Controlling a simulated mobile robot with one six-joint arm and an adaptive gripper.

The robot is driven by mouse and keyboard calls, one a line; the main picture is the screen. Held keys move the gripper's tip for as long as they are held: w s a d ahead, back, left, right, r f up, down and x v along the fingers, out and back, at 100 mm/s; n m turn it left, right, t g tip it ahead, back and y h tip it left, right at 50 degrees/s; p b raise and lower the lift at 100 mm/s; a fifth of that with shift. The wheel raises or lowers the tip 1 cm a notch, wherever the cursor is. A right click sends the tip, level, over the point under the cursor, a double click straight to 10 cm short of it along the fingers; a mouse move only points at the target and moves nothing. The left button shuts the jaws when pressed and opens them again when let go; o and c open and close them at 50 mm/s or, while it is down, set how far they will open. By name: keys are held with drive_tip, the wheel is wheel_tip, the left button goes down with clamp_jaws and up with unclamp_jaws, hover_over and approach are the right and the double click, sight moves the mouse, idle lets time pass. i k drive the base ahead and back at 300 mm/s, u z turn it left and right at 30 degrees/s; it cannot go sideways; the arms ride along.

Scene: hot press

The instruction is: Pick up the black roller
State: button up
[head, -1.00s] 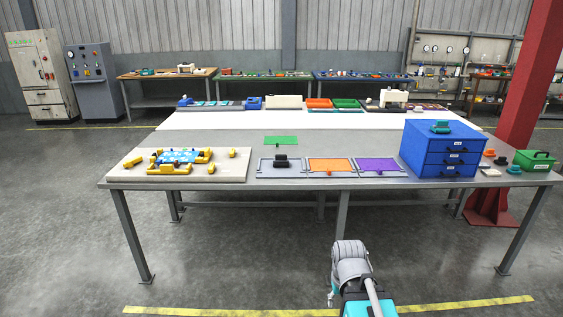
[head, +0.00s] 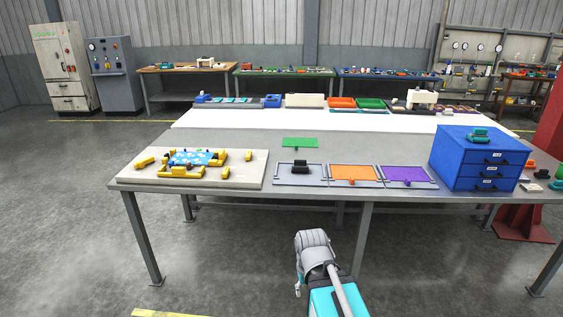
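A black roller-like object (head: 301,168) rests on the grey tray (head: 284,180) near the front edge of the table, between the pale board and the orange tray. It is small in this view, so its exact shape is hard to tell. My arm is low in the foreground, in front of the table and below its top. My gripper is not clearly visible, and the arm is well apart from the black object.
The grey table (head: 400,202) carries a pale board (head: 140,189) with yellow blocks, an orange tray (head: 352,174), a purple tray (head: 405,175), a green sheet (head: 300,143) and a blue drawer cabinet (head: 455,165). Open floor (head: 70,230) lies left of the table.

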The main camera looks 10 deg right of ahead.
sight(297, 163)
drive_tip(key=u, duration=0.15)
drive_tip(key=i, duration=1.75)
drive_tip(key=z, duration=0.6)
